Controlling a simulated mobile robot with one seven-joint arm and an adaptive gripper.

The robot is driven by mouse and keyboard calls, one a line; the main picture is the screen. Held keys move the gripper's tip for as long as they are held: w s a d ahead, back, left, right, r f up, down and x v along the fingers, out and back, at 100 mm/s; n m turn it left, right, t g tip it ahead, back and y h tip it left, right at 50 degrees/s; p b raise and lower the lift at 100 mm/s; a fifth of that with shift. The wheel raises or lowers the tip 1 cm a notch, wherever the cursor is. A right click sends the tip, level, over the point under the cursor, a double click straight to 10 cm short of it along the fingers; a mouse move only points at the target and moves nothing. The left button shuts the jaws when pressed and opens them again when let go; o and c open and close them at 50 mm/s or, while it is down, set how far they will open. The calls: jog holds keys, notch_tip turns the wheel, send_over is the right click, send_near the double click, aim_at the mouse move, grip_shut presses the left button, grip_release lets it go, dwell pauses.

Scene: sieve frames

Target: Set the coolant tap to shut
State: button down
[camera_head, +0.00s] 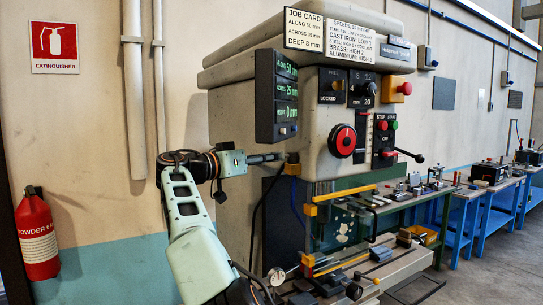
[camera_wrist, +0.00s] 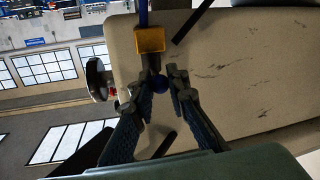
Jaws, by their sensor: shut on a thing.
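The coolant tap shows as an orange block (camera_wrist: 150,40) in the wrist view, with a dark stem and a blue round knob (camera_wrist: 160,84) below it. In the head view the orange block (camera_head: 292,169) sits on the left side of the milling machine, with a hose running down from it. My gripper (camera_head: 280,158) reaches it from the left. In the wrist view my gripper (camera_wrist: 168,80) has its two fingers around the blue knob and is shut on it. The fingers partly hide the stem, and the tap's setting cannot be read.
The milling machine body (camera_head: 240,120) stands close beside my gripper. Its readout box (camera_head: 277,95) juts out just above. A red extinguisher (camera_head: 37,235) hangs on the wall at left. The machine's table (camera_head: 400,262) with clamps and tools lies lower right.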

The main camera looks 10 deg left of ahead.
jog(key=shift+d, duration=0.1)
jog(key=c, duration=2.2)
grip_release()
jog(key=shift+w+f, duration=0.1)
jog(key=shift+o, duration=0.2)
jog(key=v, duration=1.2)
